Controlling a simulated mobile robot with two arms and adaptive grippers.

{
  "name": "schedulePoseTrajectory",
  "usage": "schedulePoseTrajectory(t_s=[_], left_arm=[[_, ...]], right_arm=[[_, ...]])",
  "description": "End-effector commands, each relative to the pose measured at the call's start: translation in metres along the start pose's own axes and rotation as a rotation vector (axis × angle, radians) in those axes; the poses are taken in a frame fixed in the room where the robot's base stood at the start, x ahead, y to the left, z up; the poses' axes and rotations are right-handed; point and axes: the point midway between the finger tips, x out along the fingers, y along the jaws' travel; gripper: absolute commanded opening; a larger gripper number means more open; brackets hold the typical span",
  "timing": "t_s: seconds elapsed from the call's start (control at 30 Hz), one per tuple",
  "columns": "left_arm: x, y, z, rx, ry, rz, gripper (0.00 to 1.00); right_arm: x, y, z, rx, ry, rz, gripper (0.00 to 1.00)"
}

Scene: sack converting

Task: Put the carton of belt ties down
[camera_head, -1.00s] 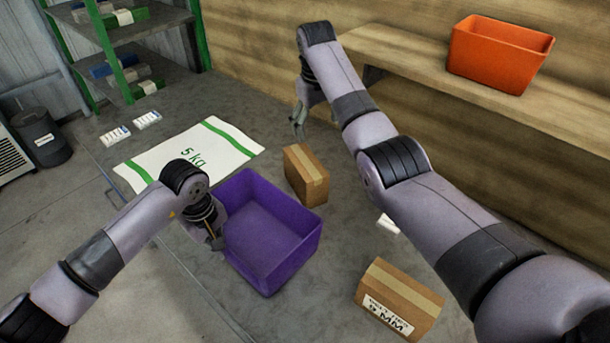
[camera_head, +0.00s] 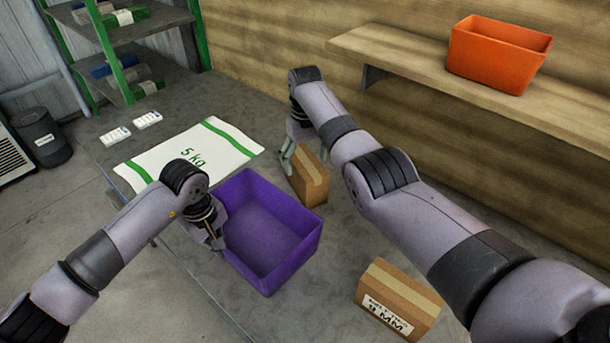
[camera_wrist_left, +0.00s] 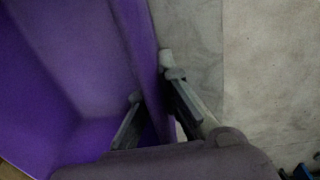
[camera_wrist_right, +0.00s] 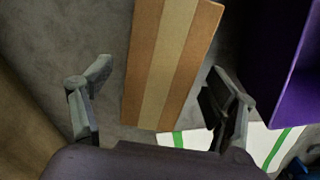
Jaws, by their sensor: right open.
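A brown carton with a tan tape strip (camera_head: 313,178) stands on the grey table behind the purple bin; I see no label on it. My right gripper (camera_head: 287,160) is open at its far left side. In the right wrist view the carton (camera_wrist_right: 168,65) lies between the spread fingers (camera_wrist_right: 160,95), with a gap on the left. A second taped carton (camera_head: 405,295) with a white label ending in "MM" stands at the front right. I cannot tell which carton holds belt ties. My left gripper (camera_head: 217,238) is shut on the left wall of the purple bin (camera_head: 300,255).
A white 5 kg sack with green stripes (camera_head: 190,152) lies flat behind the bin, with small white packs (camera_head: 130,128) beyond. An orange bin (camera_head: 500,55) stands on the wooden ledge (camera_head: 420,65) at right. Table between the cartons is partly hidden by my right arm.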

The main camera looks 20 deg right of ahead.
Motion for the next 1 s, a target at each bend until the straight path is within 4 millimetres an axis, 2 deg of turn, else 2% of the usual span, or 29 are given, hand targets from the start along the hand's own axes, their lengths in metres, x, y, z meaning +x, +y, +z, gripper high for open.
schedulePoseTrajectory(t_s=[0.13,0.37,1.0], left_arm=[[-0.0004,0.0003,-0.0001,0.000,0.000,0.001,0.00],[-0.0003,0.0002,-0.0001,0.000,0.000,0.001,0.00],[-0.0003,0.0002,-0.0001,0.000,0.000,0.001,0.00]], right_arm=[[0.0138,-0.0005,-0.0002,-0.001,0.001,0.000,0.80],[0.0154,-0.0006,-0.0004,-0.002,0.002,0.000,0.80],[0.0150,-0.0006,-0.0004,-0.002,0.002,0.000,0.38]])
